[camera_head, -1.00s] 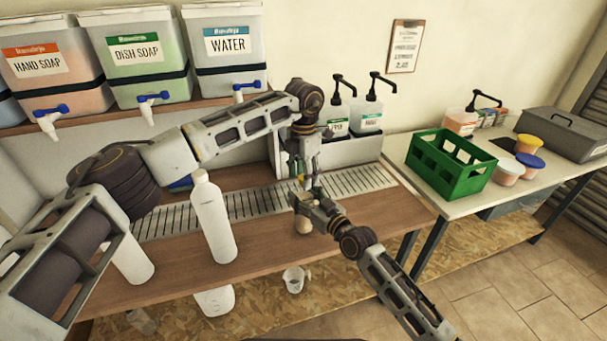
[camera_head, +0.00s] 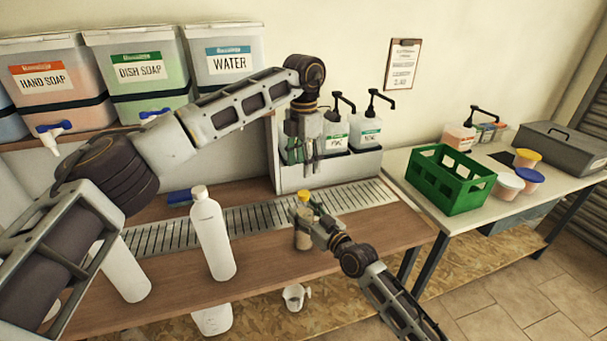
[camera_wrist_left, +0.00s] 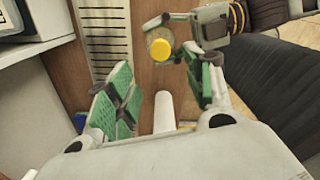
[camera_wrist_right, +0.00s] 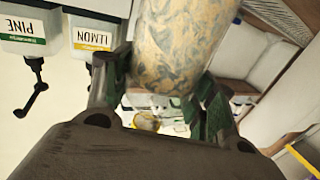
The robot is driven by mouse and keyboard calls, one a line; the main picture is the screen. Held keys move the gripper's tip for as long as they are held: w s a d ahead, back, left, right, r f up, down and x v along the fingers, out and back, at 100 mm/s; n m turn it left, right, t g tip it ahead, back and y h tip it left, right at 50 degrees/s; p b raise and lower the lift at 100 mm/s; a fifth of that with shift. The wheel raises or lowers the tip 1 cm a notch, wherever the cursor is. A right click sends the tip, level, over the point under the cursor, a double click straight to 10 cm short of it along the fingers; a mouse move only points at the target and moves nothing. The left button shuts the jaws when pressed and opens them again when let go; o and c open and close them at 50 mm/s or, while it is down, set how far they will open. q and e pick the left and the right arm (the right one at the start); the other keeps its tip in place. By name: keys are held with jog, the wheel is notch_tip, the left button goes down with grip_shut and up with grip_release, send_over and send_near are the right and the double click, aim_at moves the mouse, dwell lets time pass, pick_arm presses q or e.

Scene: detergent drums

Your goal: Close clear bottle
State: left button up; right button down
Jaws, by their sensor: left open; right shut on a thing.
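The clear bottle (camera_head: 303,240) stands upright at the front of the counter, with a yellow cap (camera_head: 305,195) on its top. I cannot tell how tightly the cap sits. My right gripper (camera_head: 309,222) is shut on the bottle's body, and the bottle fills the top of the right wrist view (camera_wrist_right: 180,45). My left gripper (camera_head: 304,160) is open and empty above the bottle, pointing down and apart from the cap. In the left wrist view the cap (camera_wrist_left: 160,50) shows beyond the spread green finger pads.
A tall white bottle (camera_head: 212,235) stands left of the clear bottle. Pump bottles (camera_head: 367,130) stand in a holder behind. A slotted drain strip (camera_head: 250,217) crosses the counter (camera_head: 375,235). A green crate (camera_head: 450,180) is on the right-hand table.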

pick_arm(q)
jog(key=shift+r, duration=1.15)
pick_arm(e)
jog(key=shift+c, duration=2)
grip_release()
jog(key=shift+d, duration=0.1)
jog(key=v, duration=1.1)
jog(key=shift+s+d, duration=0.25)
jog(key=shift+s, duration=0.1)
jog(key=shift+s+d, duration=0.1)
